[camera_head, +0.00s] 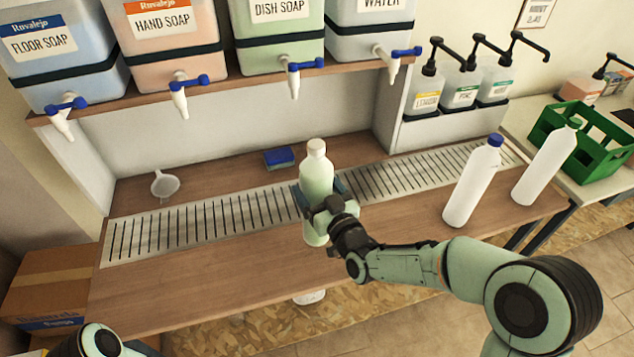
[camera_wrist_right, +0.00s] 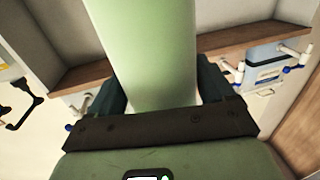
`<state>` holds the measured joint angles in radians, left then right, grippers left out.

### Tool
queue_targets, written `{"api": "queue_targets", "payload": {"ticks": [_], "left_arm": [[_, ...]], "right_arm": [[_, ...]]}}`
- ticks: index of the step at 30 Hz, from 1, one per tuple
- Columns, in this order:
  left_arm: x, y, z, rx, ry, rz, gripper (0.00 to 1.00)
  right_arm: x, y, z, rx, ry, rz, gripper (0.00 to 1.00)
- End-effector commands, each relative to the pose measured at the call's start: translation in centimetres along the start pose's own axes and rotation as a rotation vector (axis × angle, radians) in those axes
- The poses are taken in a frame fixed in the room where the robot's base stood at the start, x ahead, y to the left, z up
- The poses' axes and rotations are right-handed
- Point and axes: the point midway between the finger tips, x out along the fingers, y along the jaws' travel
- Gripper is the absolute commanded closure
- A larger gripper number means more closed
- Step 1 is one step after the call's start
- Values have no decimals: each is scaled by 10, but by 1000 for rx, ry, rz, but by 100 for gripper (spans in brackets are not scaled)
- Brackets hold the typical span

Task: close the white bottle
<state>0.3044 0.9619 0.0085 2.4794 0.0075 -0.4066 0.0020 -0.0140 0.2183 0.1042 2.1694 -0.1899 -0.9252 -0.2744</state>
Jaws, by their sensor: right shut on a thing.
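A bottle (camera_head: 316,174) with a pale green body and a white top stands upright at the middle of the counter in the head view. Whether its base touches the counter I cannot tell. My right gripper (camera_head: 322,194) is shut around its body from the front right. In the right wrist view the pale green body (camera_wrist_right: 148,50) sits between my two fingers (camera_wrist_right: 160,92); its top is out of that view. A white bottle with a blue cap (camera_head: 473,182) and a white bottle with a green cap (camera_head: 546,163) stand to the right. My left gripper is out of view.
Soap drums with blue-handled taps, including the dish soap drum (camera_head: 278,32), line the shelf above. A metal drip grate (camera_head: 225,224) crosses the counter. A white funnel (camera_head: 164,185) and a blue sponge (camera_head: 279,157) lie behind it. Pump bottles (camera_head: 463,88) and a green crate (camera_head: 597,160) are right.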

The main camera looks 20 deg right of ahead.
Motion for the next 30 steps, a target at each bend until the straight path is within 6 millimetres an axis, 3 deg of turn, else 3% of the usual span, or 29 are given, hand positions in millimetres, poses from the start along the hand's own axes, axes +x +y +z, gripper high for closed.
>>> {"api": "queue_targets", "payload": {"ticks": [7,14,18,30], "left_arm": [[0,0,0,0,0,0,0],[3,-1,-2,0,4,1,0],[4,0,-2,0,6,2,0],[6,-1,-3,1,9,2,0]], "right_arm": [[1,0,-2,-1,10,0,100],[1,0,30,0,6,0,100],[0,0,38,-1,10,0,100],[0,0,41,-1,11,0,100]]}}
